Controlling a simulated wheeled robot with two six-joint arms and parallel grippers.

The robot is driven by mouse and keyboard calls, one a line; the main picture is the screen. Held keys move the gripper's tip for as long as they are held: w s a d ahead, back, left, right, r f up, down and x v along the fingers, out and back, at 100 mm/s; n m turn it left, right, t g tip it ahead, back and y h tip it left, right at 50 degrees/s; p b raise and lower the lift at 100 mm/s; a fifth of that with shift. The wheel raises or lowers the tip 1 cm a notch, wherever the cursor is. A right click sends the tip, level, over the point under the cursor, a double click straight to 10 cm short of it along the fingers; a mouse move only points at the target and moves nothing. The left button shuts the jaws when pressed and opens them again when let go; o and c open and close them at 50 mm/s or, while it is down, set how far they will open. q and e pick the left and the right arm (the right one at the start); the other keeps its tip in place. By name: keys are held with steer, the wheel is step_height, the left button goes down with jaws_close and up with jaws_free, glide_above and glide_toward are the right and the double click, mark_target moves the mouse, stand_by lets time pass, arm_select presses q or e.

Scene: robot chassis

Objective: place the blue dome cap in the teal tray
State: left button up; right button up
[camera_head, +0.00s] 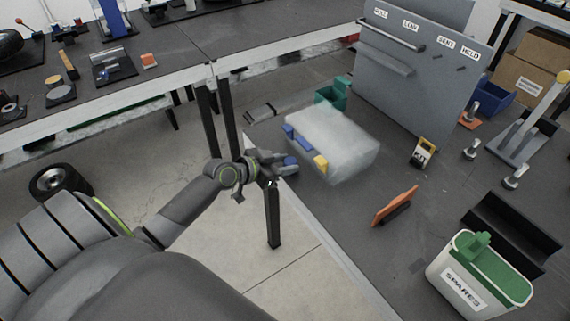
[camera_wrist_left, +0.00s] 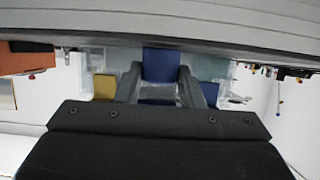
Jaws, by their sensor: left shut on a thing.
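My left gripper (camera_head: 278,163) reaches in from the left at the near edge of the right-hand bench. It is shut on a small blue piece (camera_head: 290,161), which looks like the blue dome cap; its dome shape is not clear. In the left wrist view, the gripper (camera_wrist_left: 160,88) has dark fingers on either side of a blue piece (camera_wrist_left: 160,65). A teal, open container (camera_head: 331,93), perhaps the teal tray, stands behind a cloudy box and is partly hidden by it. My right gripper is not in view.
The cloudy box (camera_head: 333,140), with blue and yellow parts on its front, stands just beyond my left gripper. A grey panel (camera_head: 420,65) stands behind it. An orange plate (camera_head: 395,205) and a SPARES bin (camera_head: 478,278) are at the right. Bench is bare between them.

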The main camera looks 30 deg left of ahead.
arm_select(q)
steer(key=shift+f, duration=0.15)
steer(key=o, duration=1)
steer(key=shift+c, duration=0.2)
steer(key=shift+r, duration=0.35)
steer(key=v, duration=1.2)
steer(key=shift+a+f, duration=0.1)
steer(key=shift+f, duration=0.05)
